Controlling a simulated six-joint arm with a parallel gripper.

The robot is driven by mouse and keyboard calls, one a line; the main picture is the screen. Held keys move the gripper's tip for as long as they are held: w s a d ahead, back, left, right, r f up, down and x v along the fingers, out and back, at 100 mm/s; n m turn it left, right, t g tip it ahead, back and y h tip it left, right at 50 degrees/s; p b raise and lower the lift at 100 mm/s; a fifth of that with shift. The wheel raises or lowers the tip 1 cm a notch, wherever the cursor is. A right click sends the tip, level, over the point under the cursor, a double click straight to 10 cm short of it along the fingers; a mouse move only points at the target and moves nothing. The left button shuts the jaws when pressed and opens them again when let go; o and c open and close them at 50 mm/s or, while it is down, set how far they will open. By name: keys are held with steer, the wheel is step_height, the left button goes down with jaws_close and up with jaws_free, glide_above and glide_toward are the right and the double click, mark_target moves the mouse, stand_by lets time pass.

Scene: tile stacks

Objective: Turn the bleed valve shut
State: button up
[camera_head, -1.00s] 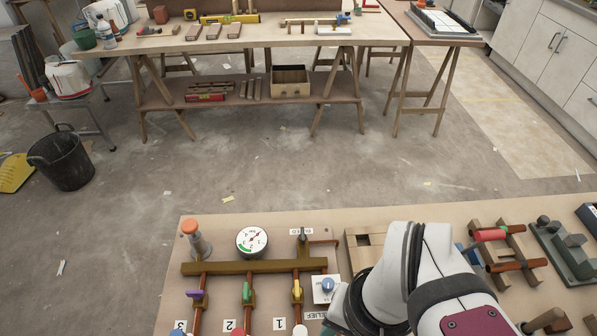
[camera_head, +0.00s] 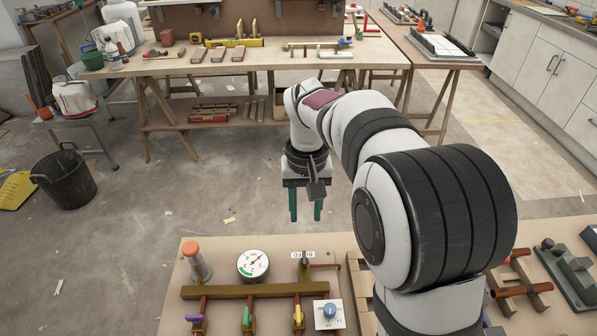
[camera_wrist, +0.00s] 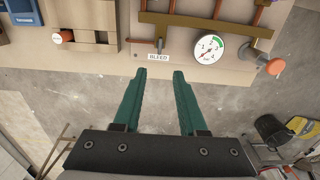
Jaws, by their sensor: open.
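The bleed valve (camera_head: 304,263) is a small dark handle at the right end of the brass manifold, just beside the white BLEED label (camera_head: 302,254). In the wrist view the valve handle (camera_wrist: 159,45) stands just above the label (camera_wrist: 157,57). My gripper (camera_head: 305,217) hangs with its green fingers pointing down, beyond the far edge of the board. In the wrist view my gripper (camera_wrist: 160,74) is open and empty. Its fingertips are apart from the valve, either side of the label's line.
A pressure gauge (camera_head: 252,265) and an orange-capped fitting (camera_head: 193,256) stand left of the valve. Purple (camera_head: 195,318), green (camera_head: 247,317) and yellow (camera_head: 298,315) handles and a blue knob (camera_head: 330,310) sit nearer. Open floor lies beyond the board.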

mark_target(304, 257)
step_height(304, 257, down, 15)
steer(key=shift+f, duration=0.2)
steer(key=shift+c, duration=0.3)
jaws_close()
